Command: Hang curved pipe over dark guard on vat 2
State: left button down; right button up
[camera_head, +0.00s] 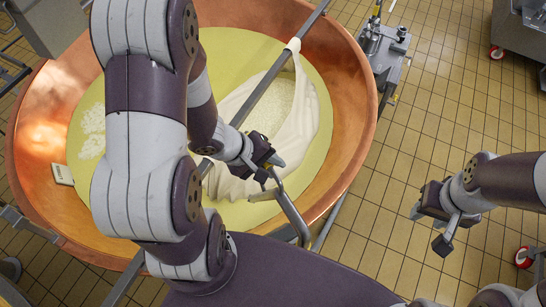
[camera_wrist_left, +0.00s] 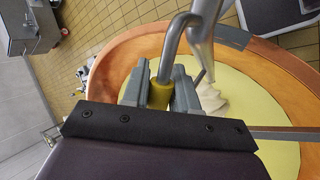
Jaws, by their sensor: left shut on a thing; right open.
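My left gripper (camera_head: 264,164) is over the near right part of the copper vat (camera_head: 350,85). It is shut on the curved pipe (camera_head: 290,211), a bent grey metal tube that slants down to the right towards the vat's near rim. In the left wrist view the fingers (camera_wrist_left: 160,92) close around a yellow section (camera_wrist_left: 159,95) of the pipe, and the grey tube (camera_wrist_left: 171,40) bends away above it. I cannot tell whether the pipe touches the rim, and I cannot pick out the dark guard with certainty. My right gripper (camera_head: 429,229) is open and empty over the floor.
A long metal bar (camera_head: 262,88) crosses the vat, with a pale cloth (camera_head: 314,95) of curds hanging from it. Yellowish liquid (camera_head: 235,50) fills the vat. Metal equipment (camera_head: 383,45) stands right of the vat. The tiled floor (camera_head: 440,110) at right is mostly clear.

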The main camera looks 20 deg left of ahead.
pick_arm(q)
jog(key=f, duration=0.4)
jog(key=w+a+f, duration=0.1)
jog(key=f, duration=0.2)
jog(key=a+f, duration=0.1)
jog(key=f, duration=0.3)
jog(key=shift+w+a+f+b, duration=0.2)
jog(key=shift+w+f+b, duration=0.1)
jog(key=shift+w+b, duration=0.1)
jog(key=f+b, duration=0.1)
jog(key=b, duration=0.1)
jog(key=f+b, duration=0.2)
jog(key=w+a+f+b, duration=0.1)
jog(key=f+b, duration=0.1)
jog(key=shift+f, duration=0.25)
jog(key=shift+w+a+f+b, duration=0.1)
jog(key=shift+a+f+b, duration=0.05)
jog(key=shift+f+b, duration=0.4)
jog(key=shift+w+a+f+b, duration=0.15)
jog(key=shift+f+b, duration=0.2)
jog(key=shift+b, duration=0.25)
